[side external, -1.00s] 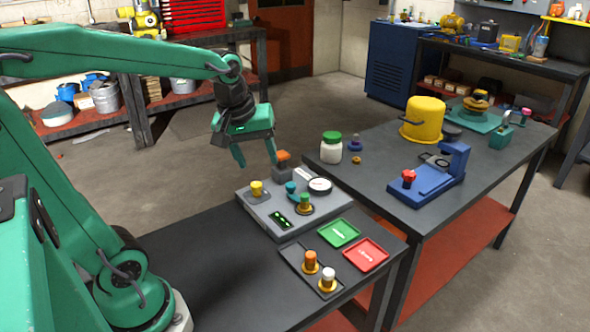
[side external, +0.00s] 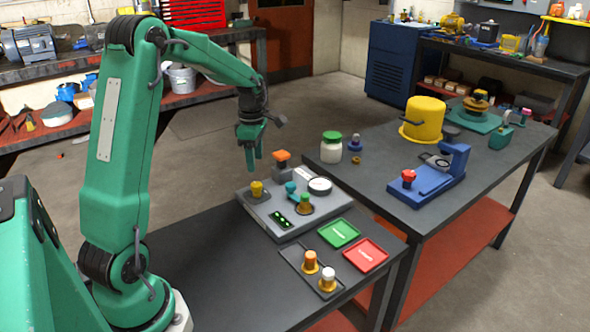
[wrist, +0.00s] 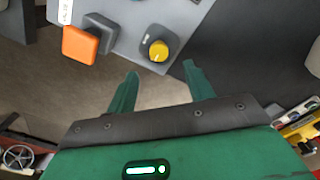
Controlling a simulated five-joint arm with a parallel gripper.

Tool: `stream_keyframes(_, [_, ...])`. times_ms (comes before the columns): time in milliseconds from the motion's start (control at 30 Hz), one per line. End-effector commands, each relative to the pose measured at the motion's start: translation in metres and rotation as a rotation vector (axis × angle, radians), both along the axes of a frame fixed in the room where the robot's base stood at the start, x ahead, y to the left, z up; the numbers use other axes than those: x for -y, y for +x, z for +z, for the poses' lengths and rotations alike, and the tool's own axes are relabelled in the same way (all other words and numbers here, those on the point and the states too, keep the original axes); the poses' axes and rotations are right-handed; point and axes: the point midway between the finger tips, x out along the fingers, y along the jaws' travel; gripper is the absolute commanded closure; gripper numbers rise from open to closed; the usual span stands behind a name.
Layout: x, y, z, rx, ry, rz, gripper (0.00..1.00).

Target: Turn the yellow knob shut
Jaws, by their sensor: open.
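The yellow knob (side external: 257,188) stands on the left part of a grey panel box (side external: 262,210) on the near table. In the wrist view the yellow knob (wrist: 158,50) is round, on a dark base with a small label beside it. My gripper (side external: 252,160) points down above and slightly behind the knob, apart from it. In the wrist view my gripper (wrist: 160,72) has its two green fingers spread, with nothing between them, and the knob shows just beyond the fingertips.
An orange-topped block (side external: 282,156) is close to the gripper; it also shows in the wrist view (wrist: 83,45). Green (side external: 339,232) and red (side external: 365,254) trays lie in front.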

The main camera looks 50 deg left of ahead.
Motion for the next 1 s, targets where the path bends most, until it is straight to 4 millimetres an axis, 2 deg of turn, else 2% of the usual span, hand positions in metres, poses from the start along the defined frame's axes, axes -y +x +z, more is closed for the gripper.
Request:
stream_keyframes(467, [-0.005, 0.000, -0.012, -0.010, -0.006, 0.042, 0.48])
stream_keyframes(1000, [-0.005, 0.000, -0.071, -0.009, -0.006, 0.040, 0.48])
